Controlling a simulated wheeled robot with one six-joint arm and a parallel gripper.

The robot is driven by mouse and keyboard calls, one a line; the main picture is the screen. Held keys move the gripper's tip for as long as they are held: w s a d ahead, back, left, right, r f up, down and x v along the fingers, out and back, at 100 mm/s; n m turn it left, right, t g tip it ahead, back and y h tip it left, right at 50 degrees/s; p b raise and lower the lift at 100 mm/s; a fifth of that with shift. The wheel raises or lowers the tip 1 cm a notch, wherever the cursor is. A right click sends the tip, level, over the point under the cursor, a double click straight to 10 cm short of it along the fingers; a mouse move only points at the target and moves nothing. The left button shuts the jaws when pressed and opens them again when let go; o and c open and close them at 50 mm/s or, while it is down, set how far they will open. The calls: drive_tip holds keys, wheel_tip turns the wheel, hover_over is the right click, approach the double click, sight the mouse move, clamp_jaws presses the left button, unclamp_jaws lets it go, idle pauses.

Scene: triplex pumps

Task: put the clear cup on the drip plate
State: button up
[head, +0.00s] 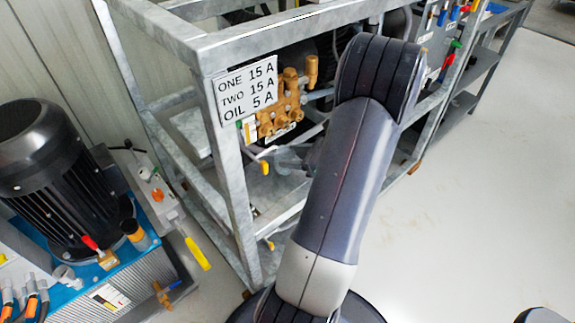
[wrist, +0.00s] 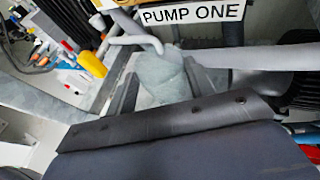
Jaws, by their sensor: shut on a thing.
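The clear cup (wrist: 158,76) is a pale see-through shape in the wrist view, between the two dark fingers of my gripper (wrist: 160,88). The fingers are shut on it. In the head view the clear cup (head: 287,160) shows faintly inside the galvanised frame, below the brass pump fittings and left of my arm. My arm hides most of the gripper there. I cannot make out the drip plate for certain in either view. Whether the cup touches anything beneath it cannot be told.
A galvanised frame (head: 231,190) with upright posts and rails surrounds the work spot. Brass pump fittings (head: 285,105) sit above the cup. A "PUMP ONE" label (wrist: 193,14) and grey pipes are close above it.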

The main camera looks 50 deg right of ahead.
drive_tip(key=shift+w+a, duration=0.3)
drive_tip(key=shift+w, duration=0.6)
drive_tip(key=shift+f+b, duration=0.95)
drive_tip(key=shift+f, duration=0.8)
drive_tip(key=shift+f, duration=0.15)
drive_tip(key=o, duration=1)
drive_tip(key=shift+d+r, duration=0.1)
drive_tip(key=shift+r, duration=0.15)
drive_tip(key=p+v, duration=0.3)
drive_tip(key=v, duration=0.9)
drive_tip(key=shift+f, duration=0.1)
